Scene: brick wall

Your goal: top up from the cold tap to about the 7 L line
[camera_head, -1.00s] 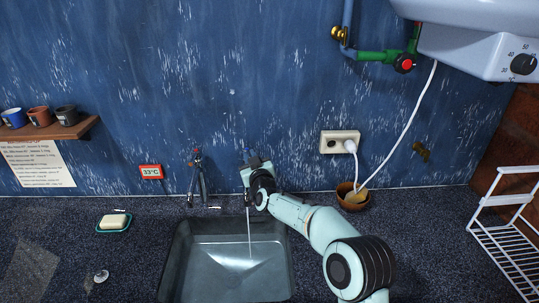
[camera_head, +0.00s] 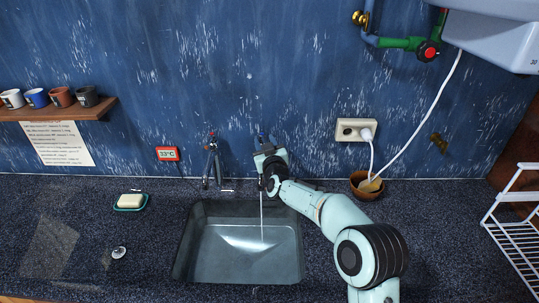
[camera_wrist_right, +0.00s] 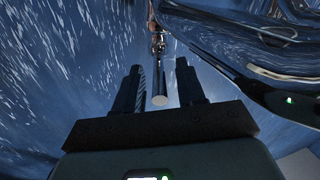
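The cold tap (camera_head: 258,140) stands behind the sink's right half, mostly hidden by my right gripper (camera_head: 266,153); a bit of blue shows above it. A thin water stream (camera_head: 262,215) falls from there into the grey sink (camera_head: 183,245), which holds some water. No litre line can be read. In the right wrist view, my right gripper (camera_wrist_right: 160,88) has its fingers apart, one on each side of a grey rod-like tap part (camera_wrist_right: 159,85), with gaps visible. A second tap with a red mark (camera_head: 212,160) stands to the left. My left gripper is not in view.
A red-framed temperature display (camera_head: 167,154), reading about 33°C, is on the wall. A soap dish (camera_head: 130,202) and a plug-like disc (camera_head: 118,252) lie left of the sink. A bowl (camera_head: 366,186) and a white rack (camera_head: 515,235) stand right. A heater (camera_head: 500,30) hangs above.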

